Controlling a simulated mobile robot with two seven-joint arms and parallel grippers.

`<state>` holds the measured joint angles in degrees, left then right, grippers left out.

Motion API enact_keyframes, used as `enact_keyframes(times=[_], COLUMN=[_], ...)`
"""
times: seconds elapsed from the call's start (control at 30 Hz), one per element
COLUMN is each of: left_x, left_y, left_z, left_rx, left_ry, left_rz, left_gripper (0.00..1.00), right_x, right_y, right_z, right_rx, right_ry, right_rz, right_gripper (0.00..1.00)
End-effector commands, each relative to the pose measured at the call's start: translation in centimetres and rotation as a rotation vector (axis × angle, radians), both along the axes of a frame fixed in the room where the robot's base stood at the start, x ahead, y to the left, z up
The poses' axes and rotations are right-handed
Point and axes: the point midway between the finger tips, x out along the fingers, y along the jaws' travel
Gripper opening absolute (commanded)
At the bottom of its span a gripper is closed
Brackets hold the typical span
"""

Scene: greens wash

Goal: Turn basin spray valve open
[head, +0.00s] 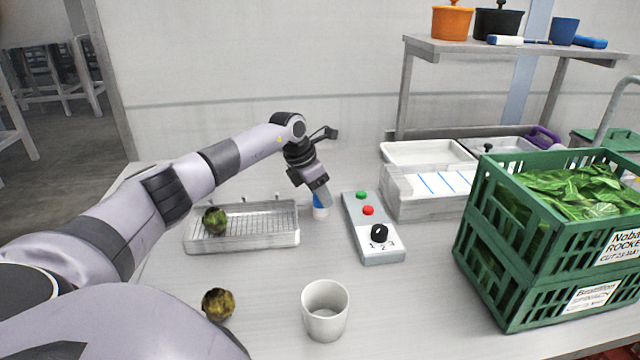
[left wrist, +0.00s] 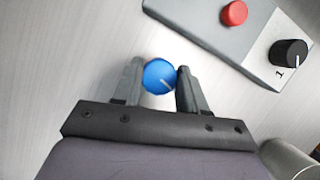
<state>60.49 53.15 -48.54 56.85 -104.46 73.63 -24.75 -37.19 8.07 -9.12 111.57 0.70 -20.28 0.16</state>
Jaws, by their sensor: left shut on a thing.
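The blue valve knob (left wrist: 159,76) with a pale pointer line sits between the fingers of my left gripper (left wrist: 158,88) in the left wrist view. The fingers are shut on its sides. In the head view my left gripper (head: 322,198) points down over the knob, and a bit of blue (head: 319,201) shows above a white base (head: 320,212) beside it. The gripper hides much of the knob there. My right gripper is not in view.
A grey control box (head: 372,228) with green and red buttons and a black dial stands just right of the knob. A wire-rack tray (head: 264,239) is to the left. A white cup (head: 325,310) stands in front. Green crates (head: 497,290) fill the right.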

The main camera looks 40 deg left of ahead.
Motion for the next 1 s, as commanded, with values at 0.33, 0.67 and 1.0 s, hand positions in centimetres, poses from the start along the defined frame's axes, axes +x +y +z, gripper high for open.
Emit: enact_keyframes(times=[0.33, 0.67, 1.0], left_x=[0.0, 0.0, 0.1], left_y=[-0.1, -0.2, -0.2], left_z=[0.4, 0.2, 0.1], left_rx=[0.003, 0.002, 0.001], left_ry=[0.000, -0.002, -0.001], left_rz=[0.328, 0.640, 0.906], left_gripper=[0.11, 0.11, 0.11], right_x=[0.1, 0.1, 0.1], right_y=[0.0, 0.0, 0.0], right_z=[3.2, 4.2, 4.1], right_rx=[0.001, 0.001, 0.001], right_ry=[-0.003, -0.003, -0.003], right_rz=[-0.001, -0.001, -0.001], right_gripper=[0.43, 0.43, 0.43])
